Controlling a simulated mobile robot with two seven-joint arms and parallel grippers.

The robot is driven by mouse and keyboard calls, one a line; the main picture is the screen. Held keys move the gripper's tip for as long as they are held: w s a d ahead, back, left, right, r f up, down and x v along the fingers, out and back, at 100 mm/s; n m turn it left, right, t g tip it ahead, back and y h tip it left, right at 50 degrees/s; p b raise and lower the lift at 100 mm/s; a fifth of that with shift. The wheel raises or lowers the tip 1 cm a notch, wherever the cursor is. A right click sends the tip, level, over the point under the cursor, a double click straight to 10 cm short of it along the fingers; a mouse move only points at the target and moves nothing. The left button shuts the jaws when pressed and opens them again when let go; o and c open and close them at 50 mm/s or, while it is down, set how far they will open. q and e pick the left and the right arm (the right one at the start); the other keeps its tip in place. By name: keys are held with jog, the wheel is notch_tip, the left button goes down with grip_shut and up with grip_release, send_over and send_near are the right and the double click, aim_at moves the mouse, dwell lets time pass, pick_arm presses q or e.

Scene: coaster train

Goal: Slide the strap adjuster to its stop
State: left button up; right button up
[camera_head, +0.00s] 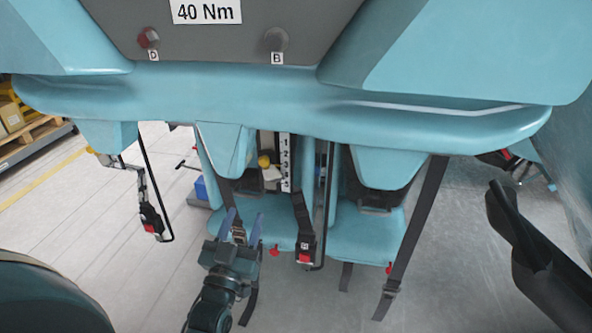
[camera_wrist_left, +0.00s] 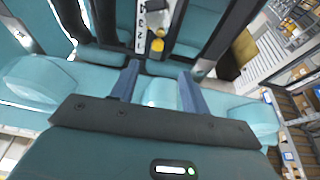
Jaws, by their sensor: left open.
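A black strap (camera_head: 226,192) hangs down the left teal seat in the head view. Its metal strap adjuster (camera_head: 238,236) shows between the fingers of my left gripper (camera_head: 242,222). The gripper is open, with blue fingers on either side of the strap; contact cannot be told. The strap's loose tail hangs below, partly behind my gripper. In the left wrist view, the open fingers (camera_wrist_left: 159,88) show against teal surfaces, and the adjuster cannot be made out. A second strap (camera_head: 419,235) with a metal adjuster (camera_head: 390,288) hangs at the right seat. My right gripper is not seen.
Black belts with red buckles (camera_head: 305,257) hang beside the seats. A numbered scale (camera_head: 285,163) stands between the seats, near a yellow knob (camera_head: 264,161). The teal restraint bar (camera_head: 280,110) crosses above. A pallet with boxes (camera_head: 22,118) stands at far left; grey floor is open below.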

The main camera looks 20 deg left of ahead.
aim_at(266, 162)
pick_arm(q)
jog(key=x, duration=1.3)
jog(key=shift+w+r+p, duration=0.25)
jog(key=shift+r+p, duration=0.2)
jog(key=shift+r, duration=0.1)
jog(key=shift+d, duration=0.1)
jog(key=shift+c, duration=0.5)
grip_shut()
